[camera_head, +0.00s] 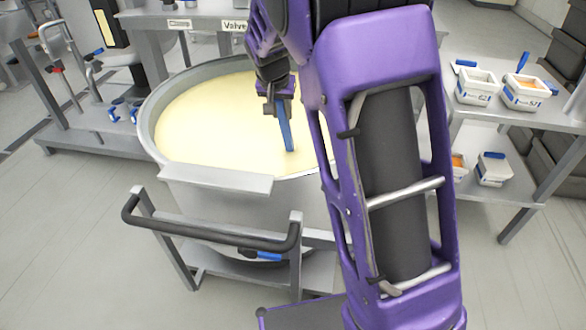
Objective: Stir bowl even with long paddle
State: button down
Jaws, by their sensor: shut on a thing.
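A large round metal bowl (152,143) stands in front of me, filled with pale yellow liquid (205,118). The liquid looks one even colour. My gripper (277,97) is over the right part of the bowl, shut on the blue paddle (286,130). The paddle points down, and its lower end meets the liquid's surface. Whether its tip is under the surface is hard to tell. My purple arm hides the bowl's right side.
The bowl sits on a metal cart with a dark push handle (205,232). A metal table (510,119) at right holds several white tubs, some with blue-handled tools. A bench with labels (205,22) stands behind the bowl. Floor at left front is clear.

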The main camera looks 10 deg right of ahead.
notch_tip(320, 180, up, 23)
jog(key=p, duration=0.8)
jog(key=shift+f, duration=0.15)
jog(key=shift+s, duration=0.1)
dwell(0.6)
